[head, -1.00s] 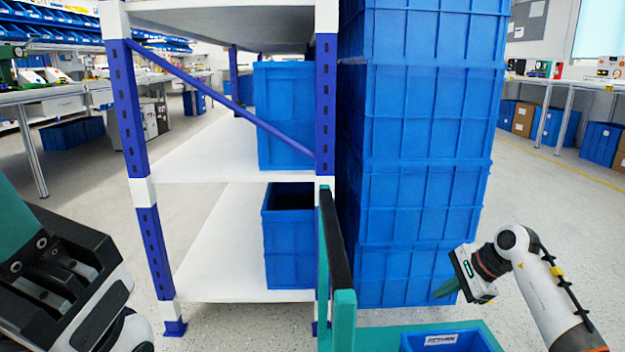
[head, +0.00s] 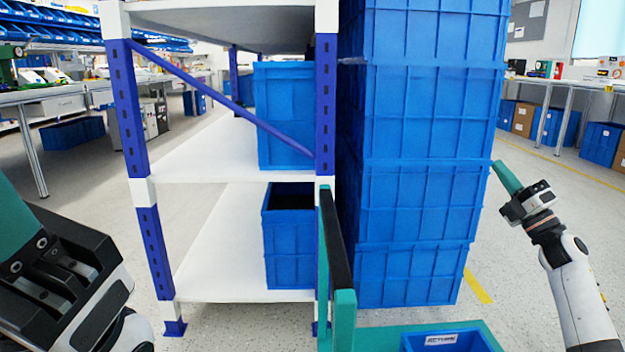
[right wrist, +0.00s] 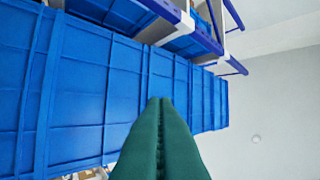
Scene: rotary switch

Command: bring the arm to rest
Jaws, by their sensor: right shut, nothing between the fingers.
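My right gripper (head: 498,166) is at the right of the head view, raised and pointing up and to the left. Its green fingers are together and hold nothing. In the right wrist view the closed fingers (right wrist: 160,102) point up, with blue crates beyond them. In the head view the fingertips appear beside the right edge of the crate stack (head: 415,205); I cannot tell the gap. My left gripper (head: 14,222) is partly in view at the lower left edge. Its fingertips are cut off, so its opening is hidden. No rotary switch is visible.
A shelf rack (head: 150,240) with blue posts and white shelves stands left of the crates. A teal frame (head: 344,315) and a small blue bin (head: 440,341) are at the bottom. Open floor (head: 540,220) lies right of the stack, with tables (head: 565,85) farther back.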

